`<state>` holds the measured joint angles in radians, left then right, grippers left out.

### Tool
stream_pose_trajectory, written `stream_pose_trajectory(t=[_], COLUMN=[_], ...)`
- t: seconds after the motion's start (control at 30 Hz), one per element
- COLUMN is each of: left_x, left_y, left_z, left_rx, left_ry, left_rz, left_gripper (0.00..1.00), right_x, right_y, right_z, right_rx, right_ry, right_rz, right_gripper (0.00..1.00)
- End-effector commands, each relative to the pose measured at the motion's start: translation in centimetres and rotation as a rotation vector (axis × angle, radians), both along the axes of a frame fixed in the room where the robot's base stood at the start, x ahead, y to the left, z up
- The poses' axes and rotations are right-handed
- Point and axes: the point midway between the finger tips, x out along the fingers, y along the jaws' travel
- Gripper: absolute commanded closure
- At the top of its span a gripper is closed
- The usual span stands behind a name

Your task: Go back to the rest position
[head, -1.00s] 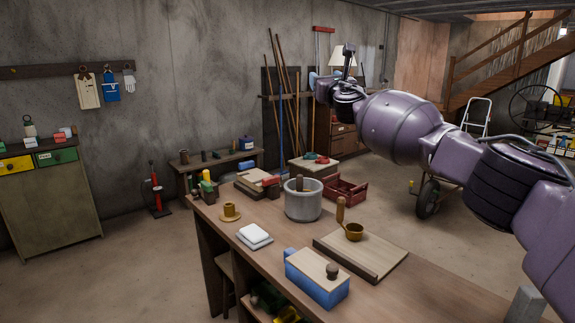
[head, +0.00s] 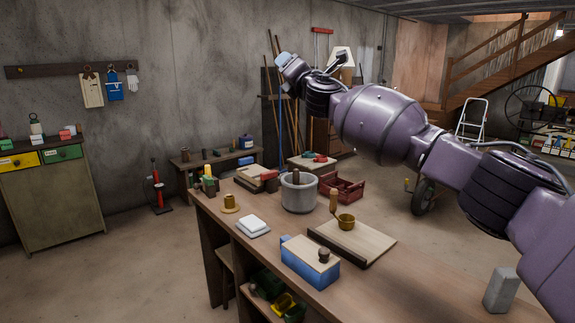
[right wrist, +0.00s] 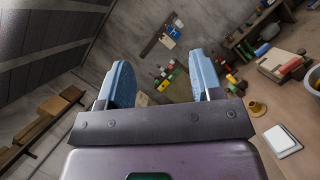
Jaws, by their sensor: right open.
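My right gripper (right wrist: 162,84) shows in the right wrist view with its two blue fingers spread apart and nothing between them. In the head view my right arm comes in from the right, raised above the workbench (head: 410,285). The right gripper (head: 283,60) there is at the arm's far end, up in front of the grey wall and well clear of the bench. My left gripper is not in view.
The air around the raised gripper looks free.

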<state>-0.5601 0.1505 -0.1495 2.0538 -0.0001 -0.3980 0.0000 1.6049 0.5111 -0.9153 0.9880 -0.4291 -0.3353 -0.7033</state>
Motion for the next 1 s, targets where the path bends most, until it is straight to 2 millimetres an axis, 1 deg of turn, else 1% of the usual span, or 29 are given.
stream_pose_trajectory(t=[0.03, 0.17, 0.2, 0.27, 0.37, 0.4, 0.47, 0.6, 0.67, 0.7, 0.87, 1.0], left_x=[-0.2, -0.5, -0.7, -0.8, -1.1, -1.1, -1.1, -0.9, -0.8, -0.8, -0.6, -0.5], left_y=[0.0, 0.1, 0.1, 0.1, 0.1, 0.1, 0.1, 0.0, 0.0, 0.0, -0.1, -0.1], left_z=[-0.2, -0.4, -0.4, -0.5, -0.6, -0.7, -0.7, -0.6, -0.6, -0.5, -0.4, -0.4], left_rx=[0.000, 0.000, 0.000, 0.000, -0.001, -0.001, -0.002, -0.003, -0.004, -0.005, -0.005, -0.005], left_ry=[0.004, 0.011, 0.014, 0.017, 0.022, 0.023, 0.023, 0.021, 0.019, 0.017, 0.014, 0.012], left_rz=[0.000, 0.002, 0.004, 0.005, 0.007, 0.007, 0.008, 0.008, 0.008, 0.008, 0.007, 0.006], left_gripper=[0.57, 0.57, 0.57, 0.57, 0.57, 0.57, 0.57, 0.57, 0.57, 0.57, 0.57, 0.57], right_x=[-0.6, -2.5, -3.0, -3.9, -5.4, -6.1, -7.2, -9.6, -10.6, -11.3, -14.1, -16.7], right_y=[0.9, 2.7, 3.1, 3.6, 4.1, 4.2, 4.1, 3.3, 2.8, 2.3, 0.2, -2.2], right_z=[-1.5, -4.5, -5.5, -7.2, -10.6, -12.0, -14.2, -19.0, -20.9, -22.2, -27.0, -31.0], right_rx=[0.064, 0.240, 0.292, 0.371, 0.513, 0.574, 0.665, 0.866, 0.949, 1.004, 1.209, 1.378], right_ry=[0.043, 0.153, 0.190, 0.245, 0.350, 0.393, 0.459, 0.595, 0.646, 0.679, 0.790, 0.864], right_rz=[0.046, 0.157, 0.186, 0.228, 0.296, 0.320, 0.351, 0.403, 0.417, 0.424, 0.433, 0.421], right_gripper=[0.40, 0.40, 0.40, 0.40, 0.40, 0.40, 0.40, 0.40, 0.40, 0.40, 0.40, 0.40])
